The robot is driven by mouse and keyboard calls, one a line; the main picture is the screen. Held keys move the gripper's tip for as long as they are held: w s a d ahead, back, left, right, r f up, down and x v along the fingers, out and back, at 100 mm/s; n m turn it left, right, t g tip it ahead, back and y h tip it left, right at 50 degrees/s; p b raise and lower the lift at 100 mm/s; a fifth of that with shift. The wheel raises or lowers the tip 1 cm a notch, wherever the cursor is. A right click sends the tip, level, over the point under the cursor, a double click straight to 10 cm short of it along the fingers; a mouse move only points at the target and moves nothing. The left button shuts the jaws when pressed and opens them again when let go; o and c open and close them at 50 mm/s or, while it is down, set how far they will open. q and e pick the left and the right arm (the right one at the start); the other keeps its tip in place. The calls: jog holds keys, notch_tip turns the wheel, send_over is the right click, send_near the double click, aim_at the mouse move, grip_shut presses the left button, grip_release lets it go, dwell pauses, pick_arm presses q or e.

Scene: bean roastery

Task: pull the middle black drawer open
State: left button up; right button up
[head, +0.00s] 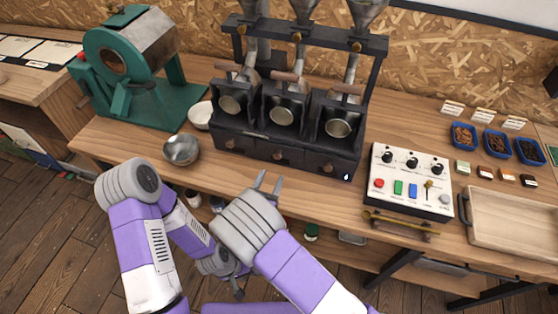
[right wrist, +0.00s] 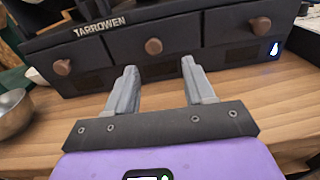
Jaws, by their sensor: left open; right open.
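The black drawer unit (head: 250,152) stands on the wooden bench with three drawers in a row, each with a round brown knob. The middle black drawer (head: 296,161) looks closed, flush with its neighbours. Its knob (right wrist: 153,46) shows in the right wrist view, beyond and between my fingertips. My right gripper (head: 268,182) is open and empty in front of the middle drawer, also seen in the right wrist view (right wrist: 160,75), with its fingers apart from the knob. My left gripper (head: 238,292) is low, below the bench edge, and open; its fingers are partly hidden.
A metal bowl (head: 181,150) sits on the bench left of the drawers, with a white bowl (head: 201,115) behind it. A control box (head: 408,181) stands to the right, with a brass scoop (head: 400,222) in front. The bench strip before the drawers is clear.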

aim_at(277, 157)
jog(key=shift+w+a+r+n, duration=0.1)
jog(key=shift+w+a+n, duration=0.15)
jog(key=shift+w+n, duration=0.05)
jog(key=x, duration=0.7)
jog(key=shift+a+b, duration=0.1)
jog(key=shift+b, duration=0.25)
grip_shut()
